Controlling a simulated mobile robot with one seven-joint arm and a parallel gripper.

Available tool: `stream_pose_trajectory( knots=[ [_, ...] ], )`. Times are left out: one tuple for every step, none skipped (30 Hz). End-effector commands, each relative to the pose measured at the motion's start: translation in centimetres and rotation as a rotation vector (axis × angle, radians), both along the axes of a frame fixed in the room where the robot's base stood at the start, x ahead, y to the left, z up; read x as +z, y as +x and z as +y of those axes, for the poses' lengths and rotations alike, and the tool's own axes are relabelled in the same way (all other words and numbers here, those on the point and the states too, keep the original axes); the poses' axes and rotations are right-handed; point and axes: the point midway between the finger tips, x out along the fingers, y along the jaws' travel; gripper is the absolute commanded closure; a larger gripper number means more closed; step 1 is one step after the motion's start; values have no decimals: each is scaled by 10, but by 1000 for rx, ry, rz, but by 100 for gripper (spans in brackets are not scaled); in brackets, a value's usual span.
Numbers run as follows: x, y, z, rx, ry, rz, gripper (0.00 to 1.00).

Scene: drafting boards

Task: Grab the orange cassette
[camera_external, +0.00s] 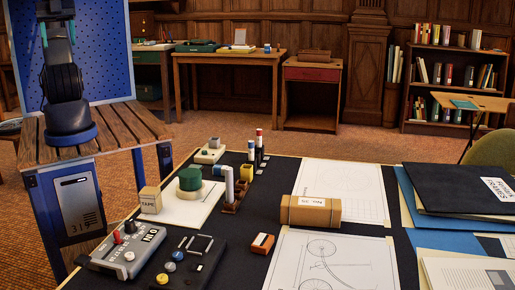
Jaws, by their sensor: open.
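A small orange cassette (262,244) with a white patch on it lies on the dark surface of the drafting table, near the middle front. It sits apart from the things around it, just left of a sheet with a bicycle drawing (335,262). My arm stands at the left on a slatted wooden stand, with its links rising to the top of the picture. My gripper is not visible in this view, and nothing touches the cassette.
A brown cardboard tube box (311,211) lies behind the cassette. To its left are a dark device with knobs (188,262) and a grey device (122,252). A tape box (150,200), a green round piece (190,179) and a marker holder (233,196) stand farther back. Folders (460,187) lie right.

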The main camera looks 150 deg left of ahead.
Motion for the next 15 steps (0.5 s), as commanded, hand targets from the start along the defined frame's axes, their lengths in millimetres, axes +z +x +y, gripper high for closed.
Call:
stream_pose_trajectory(
  knots=[
    [3, 7, 1, 19, -9, 7, 38],
    [4, 12, 2, 34, -18, 11, 38],
    [7, 20, 3, 57, -30, 17, 38],
    [9, 26, 4, 76, -40, 22, 38],
    [11, 33, 5, 99, -53, 28, 38],
    [14, 44, 6, 129, -69, 35, 38],
    [16, 51, 8, 152, -81, 41, 38],
    [18, 59, 9, 175, -93, 47, 38],
    [20, 69, 11, 206, -110, 54, 38],
    [21, 77, 13, 230, -122, 59, 38],
    [22, 85, 15, 254, -134, 64, 38],
    [24, 96, 18, 285, -150, 71, 38],
    [25, 104, 20, 307, -161, 77, 38],
    [25, 112, 22, 331, -174, 83, 38],
    [26, 123, 25, 363, -189, 90, 38]
  ],
)
